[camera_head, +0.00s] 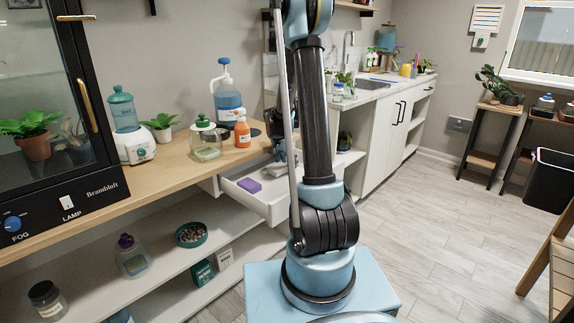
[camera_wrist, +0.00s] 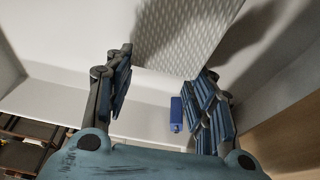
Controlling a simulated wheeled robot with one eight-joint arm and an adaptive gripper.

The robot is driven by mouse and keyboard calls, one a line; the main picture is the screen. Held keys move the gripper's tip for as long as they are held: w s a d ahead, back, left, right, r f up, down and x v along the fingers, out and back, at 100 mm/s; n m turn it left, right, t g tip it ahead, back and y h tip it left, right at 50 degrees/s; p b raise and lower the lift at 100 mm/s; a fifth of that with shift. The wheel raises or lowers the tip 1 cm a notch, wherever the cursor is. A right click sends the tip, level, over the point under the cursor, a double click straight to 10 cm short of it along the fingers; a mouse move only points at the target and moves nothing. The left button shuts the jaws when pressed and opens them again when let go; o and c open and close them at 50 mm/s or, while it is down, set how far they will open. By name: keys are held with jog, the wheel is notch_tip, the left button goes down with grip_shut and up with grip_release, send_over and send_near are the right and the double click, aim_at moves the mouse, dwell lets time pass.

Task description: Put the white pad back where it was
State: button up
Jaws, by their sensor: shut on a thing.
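The wooden counter (camera_head: 178,160) above the drawer holds a lidded glass jar (camera_head: 206,139), an orange bottle (camera_head: 242,129) and a blue pump jug (camera_head: 227,98). A glass-fronted cabinet (camera_head: 47,90) stands at left. Lower shelves hold bottles and a bowl (camera_head: 191,235).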

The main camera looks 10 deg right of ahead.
jog(key=shift+f, duration=0.25)
jog(key=shift+s+f, duration=0.15)
jog(key=shift+s, duration=0.05)
jog(key=o, duration=0.9)
jog(key=shift+o, duration=0.7)
jog(key=shift+w+f, duration=0.25)
jog(key=shift+f, duration=0.2)
jog(key=shift+s+r, duration=0.1)
jog(key=shift+r, duration=0.1)
jog(key=shift+r, duration=0.15)
